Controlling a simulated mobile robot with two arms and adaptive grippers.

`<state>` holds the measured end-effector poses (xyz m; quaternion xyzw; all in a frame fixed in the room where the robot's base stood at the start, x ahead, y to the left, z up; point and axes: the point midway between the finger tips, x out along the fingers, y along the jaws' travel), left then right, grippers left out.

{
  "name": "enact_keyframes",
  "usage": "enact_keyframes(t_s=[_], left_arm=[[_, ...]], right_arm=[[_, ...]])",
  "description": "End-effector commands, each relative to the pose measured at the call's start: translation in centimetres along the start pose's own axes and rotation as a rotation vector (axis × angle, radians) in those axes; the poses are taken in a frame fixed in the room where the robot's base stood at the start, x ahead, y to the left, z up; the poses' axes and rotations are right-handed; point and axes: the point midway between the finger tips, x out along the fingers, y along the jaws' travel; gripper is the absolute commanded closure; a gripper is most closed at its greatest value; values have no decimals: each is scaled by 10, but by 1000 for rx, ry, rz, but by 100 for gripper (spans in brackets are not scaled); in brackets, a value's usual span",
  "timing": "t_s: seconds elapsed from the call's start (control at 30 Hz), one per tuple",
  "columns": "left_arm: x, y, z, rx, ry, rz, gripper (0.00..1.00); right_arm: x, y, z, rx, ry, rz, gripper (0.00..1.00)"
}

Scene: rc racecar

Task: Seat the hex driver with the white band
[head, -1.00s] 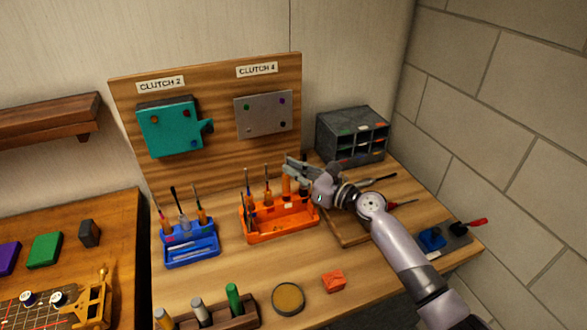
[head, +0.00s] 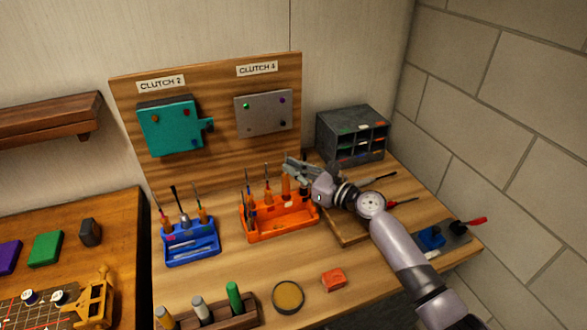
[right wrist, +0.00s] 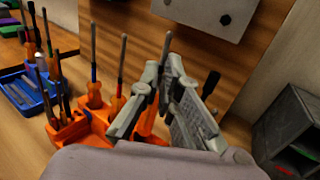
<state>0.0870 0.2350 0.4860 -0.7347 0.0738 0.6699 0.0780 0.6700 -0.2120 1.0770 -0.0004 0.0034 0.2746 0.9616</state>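The orange rack (head: 283,231) stands on the bench and holds several drivers with orange handles. My right gripper (head: 290,168) is at the rack's right end; it also shows in the right wrist view (right wrist: 162,95). Its fingers stand on both sides of an orange-handled driver (right wrist: 148,118), whose thin grey shaft points up between the fingertips. I cannot tell whether the fingers press on the handle or whether its foot is fully in the rack. No white band is clear on any driver. My left gripper is out of view.
A dark-tipped driver (right wrist: 211,84) stands close to the right finger. The blue rack (head: 192,252) with drivers is at left. A grey drawer unit (head: 350,135) stands behind right. A round tin (head: 288,297) and red block (head: 333,281) lie in front.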

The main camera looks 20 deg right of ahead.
Motion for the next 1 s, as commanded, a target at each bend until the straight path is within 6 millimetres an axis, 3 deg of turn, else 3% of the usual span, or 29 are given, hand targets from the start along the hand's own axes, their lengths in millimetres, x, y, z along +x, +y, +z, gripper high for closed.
enact_keyframes(t_s=[1.0], left_arm=[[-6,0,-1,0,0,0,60]], right_arm=[[0,-1,1,0,-1,0,100]])
